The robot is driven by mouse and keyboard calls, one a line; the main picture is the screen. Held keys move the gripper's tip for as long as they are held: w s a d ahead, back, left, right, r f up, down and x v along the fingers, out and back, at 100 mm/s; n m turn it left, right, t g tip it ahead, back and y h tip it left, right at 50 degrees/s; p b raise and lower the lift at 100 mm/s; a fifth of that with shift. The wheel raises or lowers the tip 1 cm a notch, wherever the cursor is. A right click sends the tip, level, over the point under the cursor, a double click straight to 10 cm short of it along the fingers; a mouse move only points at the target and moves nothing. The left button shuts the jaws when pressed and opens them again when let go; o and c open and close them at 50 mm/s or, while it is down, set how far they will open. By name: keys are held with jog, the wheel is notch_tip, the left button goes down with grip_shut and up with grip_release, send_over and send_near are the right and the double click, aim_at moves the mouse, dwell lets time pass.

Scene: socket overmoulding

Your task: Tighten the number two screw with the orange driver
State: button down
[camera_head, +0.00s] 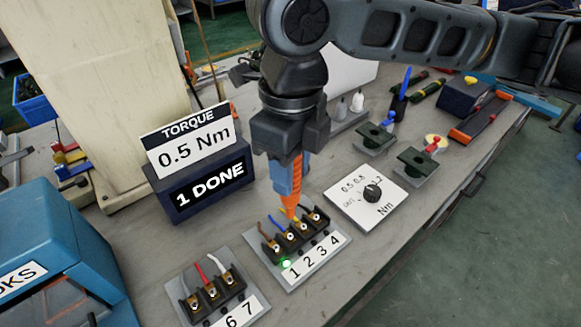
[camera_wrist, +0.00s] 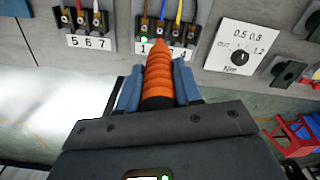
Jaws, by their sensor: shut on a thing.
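My gripper (camera_head: 289,150) is shut on the orange driver (camera_head: 291,183), which points down; the driver also shows in the wrist view (camera_wrist: 159,75). The four-way terminal block (camera_head: 318,258) sits below it, numbered 1 to 4, with brown, blue, yellow and black wires. The driver's tip is over the middle of this block, near screw two (camera_wrist: 161,30). I cannot tell whether it touches a screw. A green lamp (camera_head: 286,264) is lit by number 1.
A display (camera_head: 202,184) reads "TORQUE 0.5 Nm" and "1 DONE". A torque dial plate (camera_head: 366,212) lies right of the block. A second terminal block (camera_head: 243,314) stands at front left. Two dark green fixtures (camera_head: 416,164) stand behind the dial. A blue box (camera_head: 58,260) is at left.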

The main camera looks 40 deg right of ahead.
aim_at(291, 202)
jog(key=shift+f+b, duration=2.6)
jog(key=shift+f, duration=0.6)
jog(key=shift+f+b, duration=0.6)
jog(key=shift+f, duration=0.05)
dwell(2.4)
jog(key=shift+r, duration=0.1)
jog(key=shift+r+p, duration=2)
jog(key=shift+r, duration=0.45)
